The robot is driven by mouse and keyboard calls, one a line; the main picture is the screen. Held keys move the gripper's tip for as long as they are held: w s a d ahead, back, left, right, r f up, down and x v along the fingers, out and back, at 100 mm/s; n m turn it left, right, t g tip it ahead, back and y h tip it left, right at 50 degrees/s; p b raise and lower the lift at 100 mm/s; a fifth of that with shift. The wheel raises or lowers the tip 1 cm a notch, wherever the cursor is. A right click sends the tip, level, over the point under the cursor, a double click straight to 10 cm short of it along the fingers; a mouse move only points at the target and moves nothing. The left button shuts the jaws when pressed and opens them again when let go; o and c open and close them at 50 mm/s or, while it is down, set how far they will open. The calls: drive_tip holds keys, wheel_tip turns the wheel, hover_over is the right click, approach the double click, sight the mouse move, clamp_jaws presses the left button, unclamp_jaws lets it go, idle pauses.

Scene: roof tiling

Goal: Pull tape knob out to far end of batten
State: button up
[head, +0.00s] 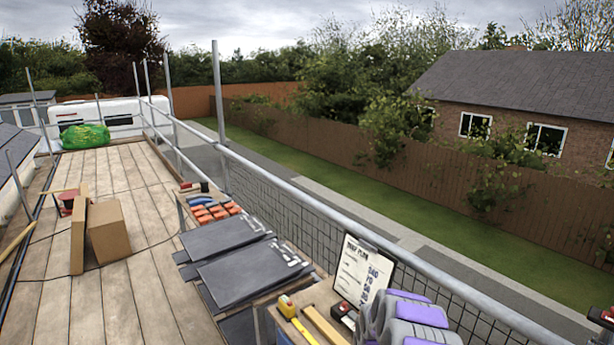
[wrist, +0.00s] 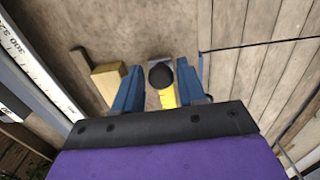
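In the wrist view, a round dark knob (wrist: 160,75) sits at the end of a yellow tape strip (wrist: 168,98). My gripper (wrist: 158,88) has its two blue fingers on either side of the knob, with narrow gaps showing, so it looks open around it. Whether a finger touches the knob is unclear. A pale wooden piece (wrist: 107,83), perhaps a batten end, lies left of the fingers. My fingers cannot be made out there.
Dark slates (head: 255,272) and orange-and-blue items (head: 213,212) lie further along. A cardboard box (head: 108,232) stands on the plank deck (head: 150,290). A metal guardrail (head: 300,195) runs along the right. A marked scale (wrist: 30,62) edges the wrist view's left.

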drive_tip(key=shift+o, duration=0.8)
drive_tip(key=shift+r, duration=0.15)
drive_tip(key=shift+r+p, duration=0.95)
drive_tip(key=shift+r, duration=2.4)
drive_tip(key=shift+r, duration=0.1)
